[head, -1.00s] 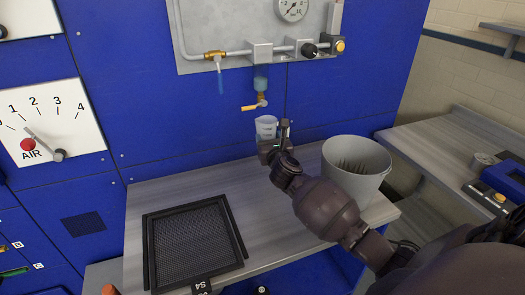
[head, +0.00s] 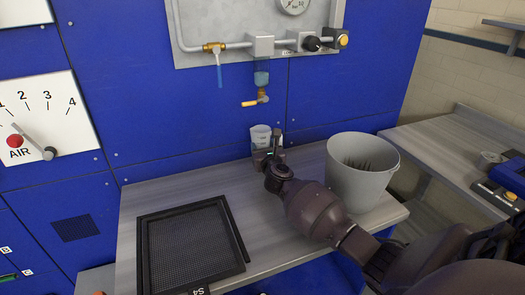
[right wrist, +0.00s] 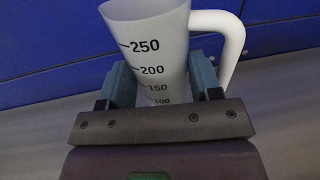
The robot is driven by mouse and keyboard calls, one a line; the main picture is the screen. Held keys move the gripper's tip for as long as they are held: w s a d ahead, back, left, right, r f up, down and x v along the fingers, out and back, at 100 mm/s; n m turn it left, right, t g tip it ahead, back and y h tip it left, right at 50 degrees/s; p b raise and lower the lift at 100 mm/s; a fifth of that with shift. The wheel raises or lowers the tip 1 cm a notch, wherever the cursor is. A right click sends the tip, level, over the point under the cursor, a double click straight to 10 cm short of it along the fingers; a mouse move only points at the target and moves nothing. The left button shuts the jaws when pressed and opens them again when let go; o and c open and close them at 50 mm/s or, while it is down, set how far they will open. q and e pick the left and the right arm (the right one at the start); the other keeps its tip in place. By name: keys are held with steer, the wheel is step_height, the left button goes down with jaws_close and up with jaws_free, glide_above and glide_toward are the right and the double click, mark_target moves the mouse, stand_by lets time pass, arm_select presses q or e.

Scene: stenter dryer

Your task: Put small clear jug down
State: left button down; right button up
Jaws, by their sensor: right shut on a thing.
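The small clear jug (head: 261,137) is at the back of the grey bench (head: 190,183), close to the blue wall and below the brass-tipped drain tap. In the right wrist view the jug (right wrist: 150,40) looks translucent white, with black volume marks and a white handle on the right. My right gripper (head: 270,157) is shut on its body, one finger on each side (right wrist: 163,82). The jug's base is hidden, so I cannot tell whether it touches the bench. My left gripper is not in view.
A grey bucket (head: 362,185) stands on the bench right of my right gripper. A black mesh frame (head: 190,250) lies on the bench at front left. The drain tap (head: 262,97) sticks out above the jug. Bare bench shows between frame and jug.

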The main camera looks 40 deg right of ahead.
steer(key=shift+r, duration=0.1)
steer(key=o, duration=0.9)
steer(key=shift+f, duration=0.2)
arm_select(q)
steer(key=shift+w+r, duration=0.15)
arm_select(e)
steer(key=shift+r, duration=0.3)
steer(key=shift+s+a+p, duration=0.15)
steer(key=shift+s+p, duration=0.15)
steer(key=shift+s, duration=0.1)
steer(key=p+v, duration=0.4)
steer(key=v, duration=0.6)
steer(key=shift+s, duration=0.1)
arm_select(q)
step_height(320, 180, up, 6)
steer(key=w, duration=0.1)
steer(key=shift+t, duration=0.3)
arm_select(e)
steer(key=shift+s+a+f, duration=0.1)
steer(key=shift+s+a, duration=0.1)
steer(key=shift+s, duration=0.3)
